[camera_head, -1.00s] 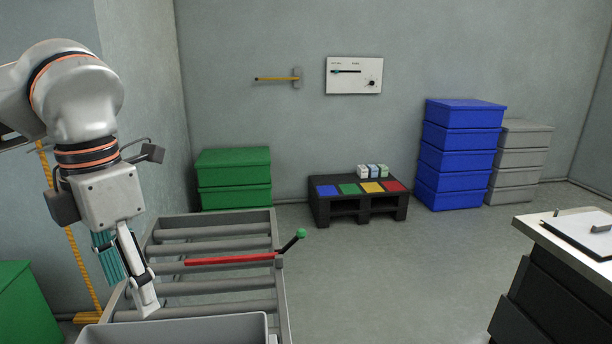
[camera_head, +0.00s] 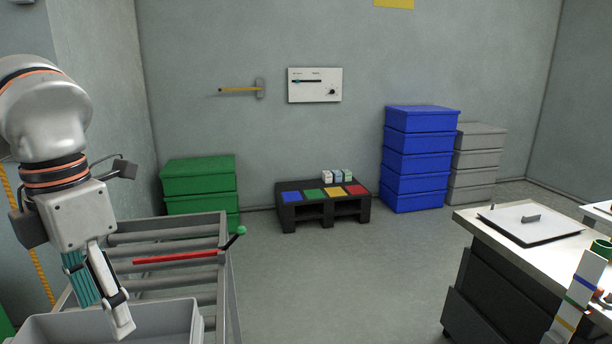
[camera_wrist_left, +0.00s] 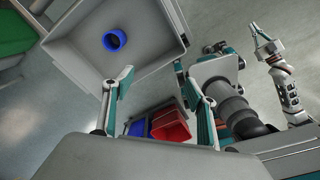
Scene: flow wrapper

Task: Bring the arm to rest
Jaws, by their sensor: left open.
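My left arm comes in from the left in the head view. Its left gripper (camera_head: 108,316) points down over a grey bin (camera_head: 165,322) on the roller conveyor and is open. In the left wrist view the left gripper (camera_wrist_left: 155,82) has its two fingers apart with nothing between them. The grey bin (camera_wrist_left: 165,52) lies beyond them, with a blue ring-like part (camera_wrist_left: 114,40) inside. Another arm, apparently my right one, shows at the right of that view. Its gripper (camera_wrist_left: 264,38) is small there, and its opening is unclear.
The roller conveyor (camera_head: 224,280) has a red bar (camera_head: 175,258) across it. A workbench (camera_head: 480,220) stands at right. Green boxes (camera_head: 200,178), a black pallet (camera_head: 327,221) and blue boxes (camera_head: 416,160) line the back. The middle floor is clear.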

